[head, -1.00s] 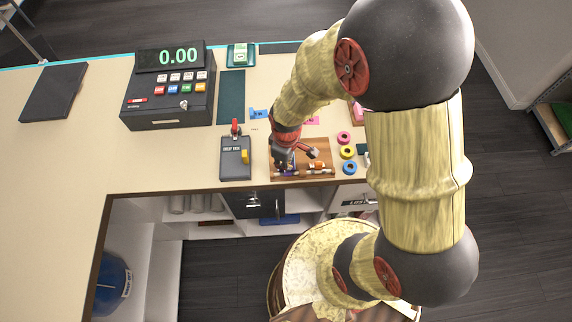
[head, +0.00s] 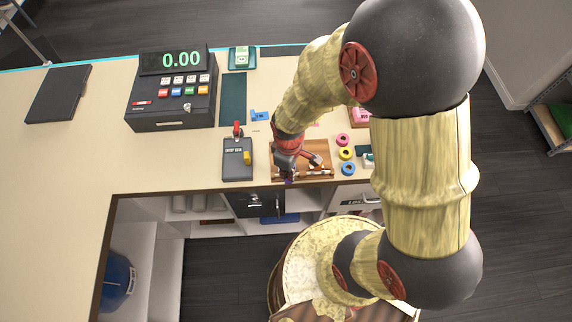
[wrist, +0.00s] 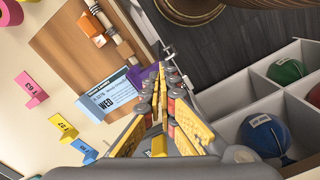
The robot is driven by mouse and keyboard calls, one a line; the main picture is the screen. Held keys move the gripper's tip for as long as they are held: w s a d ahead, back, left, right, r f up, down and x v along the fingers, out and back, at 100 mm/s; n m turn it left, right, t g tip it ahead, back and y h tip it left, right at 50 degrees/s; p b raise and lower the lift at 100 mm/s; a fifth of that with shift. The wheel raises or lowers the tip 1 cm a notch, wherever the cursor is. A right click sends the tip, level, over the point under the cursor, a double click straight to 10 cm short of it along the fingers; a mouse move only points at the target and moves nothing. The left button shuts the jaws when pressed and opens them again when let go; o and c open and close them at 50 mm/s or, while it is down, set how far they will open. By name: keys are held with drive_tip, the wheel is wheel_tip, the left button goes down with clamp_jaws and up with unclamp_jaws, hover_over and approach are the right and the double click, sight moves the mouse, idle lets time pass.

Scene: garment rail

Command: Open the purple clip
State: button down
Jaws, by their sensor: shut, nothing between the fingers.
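The purple clip (wrist: 143,75) is partly visible in the wrist view, just left of my fingertips and at the edge of a printed card marked WED (wrist: 110,93). A small patch of purple also shows in the head view, below my gripper (head: 288,176). In the wrist view my gripper (wrist: 161,72) has its fingers together with nothing between them, their tips right beside the purple clip. I cannot tell whether they touch it. My fingers hide part of the clip, so its jaws cannot be made out.
A wooden board (wrist: 75,55) carries a rod with an orange clip (wrist: 92,25). Coloured tape rings (head: 346,154) stand to its right, a dark card reader (head: 237,160) to its left. The counter's front edge is close, with open shelves holding balls (wrist: 265,133) below.

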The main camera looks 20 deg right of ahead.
wheel_tip(320, 180, up, 6)
drive_tip(key=p, duration=0.3)
drive_tip(key=shift+s+a+f+p, duration=0.15)
drive_tip(key=shift+f+p, duration=0.1)
drive_tip(key=shift+p, duration=0.15)
idle(0.9)
wheel_tip(320, 180, up, 8)
drive_tip(key=m+b, duration=0.6)
drive_tip(key=m, duration=0.1)
hover_over(288, 182)
drive_tip(key=s+d, duration=0.1)
drive_tip(key=s, duration=0.3)
wheel_tip(288, 182, up, 6)
drive_tip(key=s+d+m+t+b, duration=0.1)
drive_tip(key=t+b, duration=0.4)
drive_tip(key=b, duration=0.5)
drive_tip(key=shift+s+d+t, duration=0.35)
drive_tip(key=shift+s+t, duration=0.05)
drive_tip(key=shift+s, duration=0.1)
